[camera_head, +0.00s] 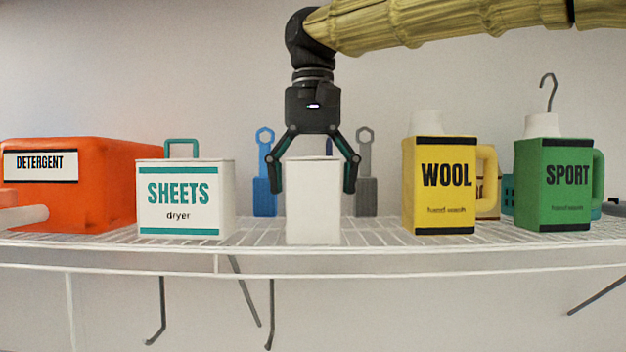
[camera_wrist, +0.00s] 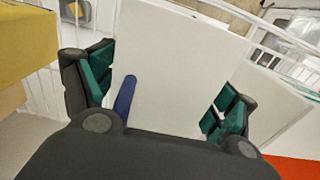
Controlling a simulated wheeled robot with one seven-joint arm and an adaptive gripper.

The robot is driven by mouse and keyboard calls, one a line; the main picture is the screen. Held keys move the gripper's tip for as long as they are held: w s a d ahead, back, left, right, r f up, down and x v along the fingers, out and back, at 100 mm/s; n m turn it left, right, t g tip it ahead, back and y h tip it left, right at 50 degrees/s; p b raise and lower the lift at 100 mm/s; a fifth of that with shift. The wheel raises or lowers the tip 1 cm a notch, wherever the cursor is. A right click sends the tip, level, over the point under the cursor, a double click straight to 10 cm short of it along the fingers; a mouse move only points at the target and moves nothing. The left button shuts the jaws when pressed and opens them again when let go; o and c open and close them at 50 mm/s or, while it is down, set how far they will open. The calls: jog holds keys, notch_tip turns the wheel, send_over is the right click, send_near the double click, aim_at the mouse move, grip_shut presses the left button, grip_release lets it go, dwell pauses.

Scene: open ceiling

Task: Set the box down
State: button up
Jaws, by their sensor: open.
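A plain white box (camera_head: 313,205) stands upright on the white wire shelf (camera_head: 380,240), between the dryer sheets box and the yellow wool jug. My gripper (camera_head: 318,188) is above it, pointing down, with one finger on each side of the box. The fingers are open. In the wrist view the white box (camera_wrist: 175,70) fills the middle, and the green-padded fingers of my gripper (camera_wrist: 160,100) flank it. I cannot tell whether the pads touch the box.
Left are an orange detergent container (camera_head: 90,195) and a SHEETS box (camera_head: 185,210). Right are a yellow WOOL jug (camera_head: 430,190) and a green SPORT jug (camera_head: 555,190). Blue (camera_head: 264,190) and grey (camera_head: 365,190) wrench-shaped items stand behind. The shelf has some free room right of the white box.

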notch_tip(320, 180, up, 12)
jog(key=shift+r+b, duration=0.15)
jog(key=shift+b, duration=0.9)
